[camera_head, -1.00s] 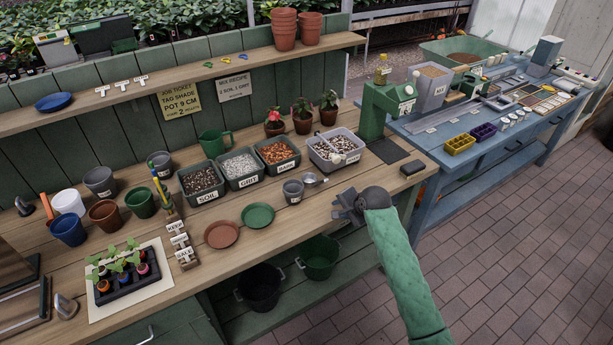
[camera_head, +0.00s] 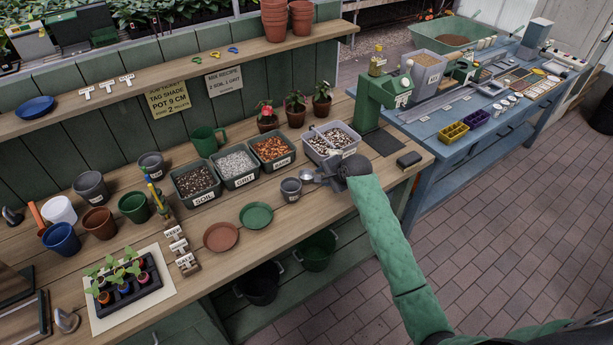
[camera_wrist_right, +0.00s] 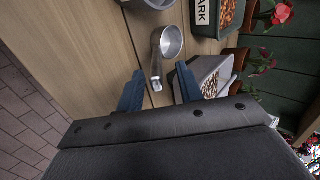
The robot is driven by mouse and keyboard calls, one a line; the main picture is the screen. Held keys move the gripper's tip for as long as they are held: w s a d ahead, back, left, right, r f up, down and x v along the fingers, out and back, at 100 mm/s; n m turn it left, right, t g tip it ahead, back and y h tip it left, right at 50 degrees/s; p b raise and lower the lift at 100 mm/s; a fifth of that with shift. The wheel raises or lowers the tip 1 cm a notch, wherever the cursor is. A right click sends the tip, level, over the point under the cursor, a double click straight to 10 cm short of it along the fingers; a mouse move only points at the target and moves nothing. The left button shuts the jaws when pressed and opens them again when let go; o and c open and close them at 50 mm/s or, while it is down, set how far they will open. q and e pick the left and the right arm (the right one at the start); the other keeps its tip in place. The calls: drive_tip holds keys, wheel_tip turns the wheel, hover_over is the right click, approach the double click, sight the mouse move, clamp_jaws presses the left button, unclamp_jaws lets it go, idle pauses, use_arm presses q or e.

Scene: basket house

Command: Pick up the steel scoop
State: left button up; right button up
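The steel scoop (camera_head: 308,176) lies on the wooden bench beside the small grey pot, partly hidden by my right gripper in the head view. In the right wrist view the scoop (camera_wrist_right: 171,42) shows its round bowl away from me and its handle pointing back between my fingers. My right gripper (camera_wrist_right: 159,88) is open, with its two blue fingers apart on either side of the handle's end; they do not look closed on it. In the head view the right gripper (camera_head: 331,172) is just right of the scoop. My left gripper is not in view.
The small grey pot (camera_head: 291,189) stands close left of the scoop. The bark bin (camera_head: 273,153) and a divided grey tray (camera_head: 320,153) stand behind it. A green dispenser (camera_head: 370,115) and a dark block (camera_head: 409,160) are to the right. Green (camera_head: 257,216) and terracotta saucers (camera_head: 220,237) lie front left.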

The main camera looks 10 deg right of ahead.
drive_tip(key=p+x, duration=0.2)
drive_tip(key=shift+w+a+f, duration=0.15)
drive_tip(key=shift+a+f, duration=0.05)
drive_tip(key=shift+f, duration=0.1)
drive_tip(key=shift+w+a+f, duration=0.15)
drive_tip(key=shift+w+f, duration=0.2)
drive_tip(key=shift+f, duration=0.2)
clamp_jaws()
